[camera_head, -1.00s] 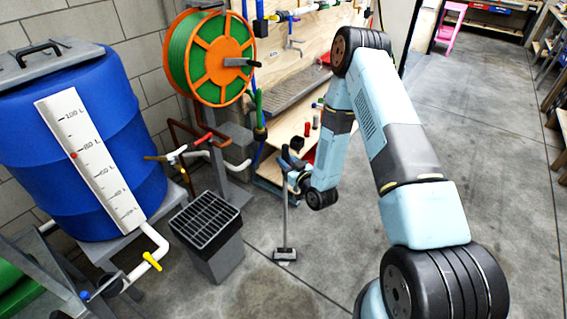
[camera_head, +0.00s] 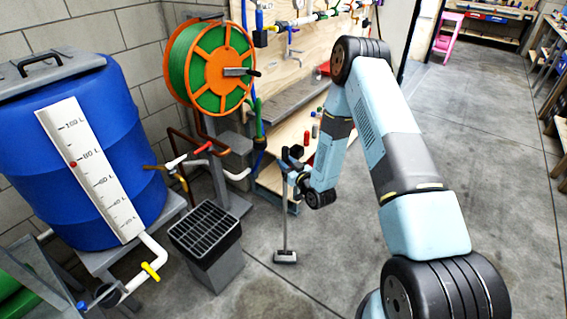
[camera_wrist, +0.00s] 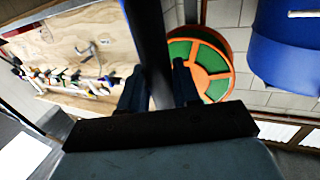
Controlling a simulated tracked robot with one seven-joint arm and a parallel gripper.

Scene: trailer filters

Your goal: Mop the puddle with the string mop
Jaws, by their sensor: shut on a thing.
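The string mop has a long thin grey handle that stands close to upright in the head view. Its small grey-white head (camera_head: 285,257) is at the floor; whether it presses on the floor I cannot tell. My gripper (camera_head: 291,166) is shut on the upper handle. In the wrist view the dark handle (camera_wrist: 150,45) passes between the two fingers of my gripper (camera_wrist: 158,88). A faint darker patch (camera_head: 262,298) lies on the concrete in front of the mop head; it may be the puddle, but its edges are unclear.
A grey box with a black grate (camera_head: 205,232) stands left of the mop head. A blue barrel (camera_head: 130,130) and an orange-green hose reel (camera_head: 212,68) are behind it. A low wooden shelf (camera_head: 270,180) is behind my gripper. The floor to the right is open.

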